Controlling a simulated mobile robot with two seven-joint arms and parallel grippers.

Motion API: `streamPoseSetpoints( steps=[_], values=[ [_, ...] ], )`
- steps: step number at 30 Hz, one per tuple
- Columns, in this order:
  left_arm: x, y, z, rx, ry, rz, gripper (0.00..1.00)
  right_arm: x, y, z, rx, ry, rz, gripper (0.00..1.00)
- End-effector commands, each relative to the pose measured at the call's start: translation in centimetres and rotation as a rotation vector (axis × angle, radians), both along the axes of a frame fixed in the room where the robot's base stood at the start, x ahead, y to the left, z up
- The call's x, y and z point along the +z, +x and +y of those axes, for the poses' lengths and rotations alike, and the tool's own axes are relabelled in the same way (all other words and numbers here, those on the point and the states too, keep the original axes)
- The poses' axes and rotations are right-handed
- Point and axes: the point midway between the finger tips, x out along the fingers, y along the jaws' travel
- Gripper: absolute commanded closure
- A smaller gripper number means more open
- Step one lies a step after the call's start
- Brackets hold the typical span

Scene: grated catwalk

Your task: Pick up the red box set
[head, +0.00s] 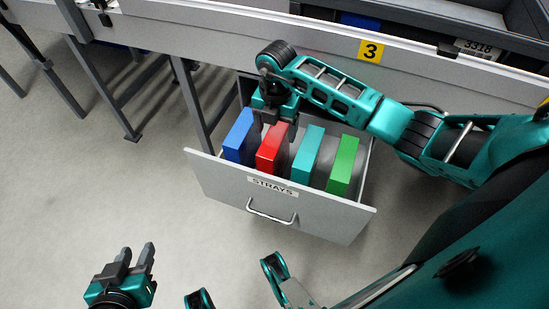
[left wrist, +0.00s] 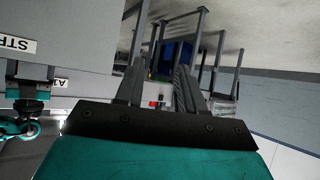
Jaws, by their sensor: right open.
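The red box (head: 269,155) stands upright in an open grey drawer (head: 225,185) labelled STRAYS, between a blue box (head: 238,137) and a teal box (head: 306,155). My right gripper (head: 276,122) is over the drawer, directly above the red box, with its jaws open. Its fingers reach down to about the box's top edge and partly hide it; I cannot tell whether they touch it. My left gripper (head: 134,262) is open and empty, low at the lower left, well away from the drawer. Its parted fingers also show in the left wrist view (left wrist: 157,85).
A green box (head: 343,165) stands at the drawer's right end. Above the drawer is a grey bench edge with a yellow number 3 sign (head: 371,51). Metal legs (head: 105,90) stand at the left. The floor (head: 75,190) left of the drawer is clear.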

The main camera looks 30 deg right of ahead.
Motion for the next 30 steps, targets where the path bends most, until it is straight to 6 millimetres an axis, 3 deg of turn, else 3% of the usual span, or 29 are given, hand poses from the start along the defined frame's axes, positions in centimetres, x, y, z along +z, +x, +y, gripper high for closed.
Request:
streamPoseSetpoints(
  steps=[7, 15, 30],
  values=[
    [-0.7, 0.5, -0.4, -0.009, -0.008, -0.009, 0.62, -4.0, 0.0, 0.4, -0.001, 0.001, 0.002, 0.22],
    [-0.2, 0.7, -0.6, -0.013, -0.01, -0.014, 0.62, -4.2, 0.0, 0.3, 0.001, 0.0, 0.0, 0.22],
    [-0.4, 0.6, -0.5, -0.012, -0.007, -0.012, 0.62, -4.2, 0.0, 0.3, 0.0, 0.0, 0.0, 0.7]
  ],
)
